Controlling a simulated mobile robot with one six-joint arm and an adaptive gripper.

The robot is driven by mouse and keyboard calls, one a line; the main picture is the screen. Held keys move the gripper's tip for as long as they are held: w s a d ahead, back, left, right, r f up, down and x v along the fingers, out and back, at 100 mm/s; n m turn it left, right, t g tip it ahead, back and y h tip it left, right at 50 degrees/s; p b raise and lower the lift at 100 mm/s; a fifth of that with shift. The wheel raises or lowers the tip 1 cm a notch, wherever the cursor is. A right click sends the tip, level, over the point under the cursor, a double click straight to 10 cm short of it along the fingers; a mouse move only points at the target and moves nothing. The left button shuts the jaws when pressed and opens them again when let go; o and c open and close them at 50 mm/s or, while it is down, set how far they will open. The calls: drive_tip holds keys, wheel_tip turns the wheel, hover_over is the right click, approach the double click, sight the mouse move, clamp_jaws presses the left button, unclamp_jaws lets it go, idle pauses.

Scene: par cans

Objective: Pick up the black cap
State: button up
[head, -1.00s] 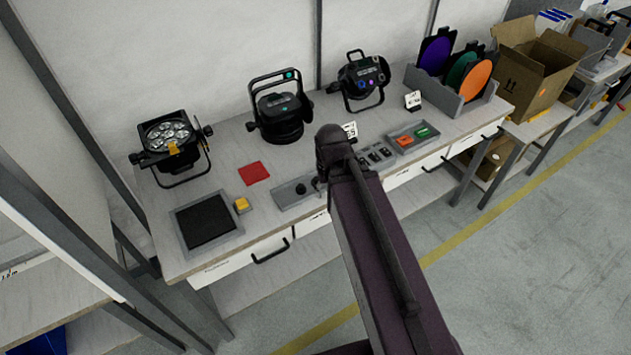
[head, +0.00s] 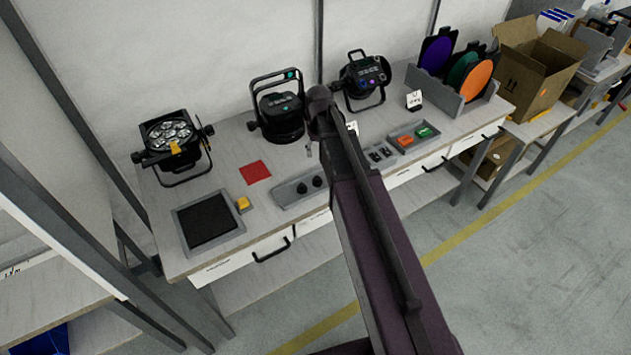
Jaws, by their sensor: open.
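In the head view, two small black round pieces that look like caps stand in a long grey tray (head: 284,196) near the front edge of the workbench. One black cap (head: 302,188) is left of the other black cap (head: 317,182). I cannot tell which one the task means. My arm rises from the bottom right and crosses the bench, its end to the right of and beyond the caps. My gripper does not show; the arm hides that area. The right end of the grey tray is also covered by my arm.
A yellow block (head: 242,203), a black pad (head: 206,221) and a red cloth (head: 255,172) lie left of the tray. Several stage lamps stand behind, including a middle lamp (head: 281,112). A tray with orange and green pieces (head: 401,147) lies to the right.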

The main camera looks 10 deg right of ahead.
sight(318, 178)
drive_tip(key=shift+f, duration=0.1)
wheel_tip(318, 178, down, 8)
drive_tip(key=b, duration=0.8)
drive_tip(key=shift+f+b, duration=0.2)
drive_tip(key=shift+b, duration=0.15)
drive_tip(key=shift+f, duration=0.15)
idle(0.3)
wheel_tip(318, 178, down, 5)
drive_tip(key=b, duration=0.5)
drive_tip(key=shift+w+a, duration=0.1)
drive_tip(key=shift+w, duration=0.05)
idle(0.5)
drive_tip(key=c, duration=0.5)
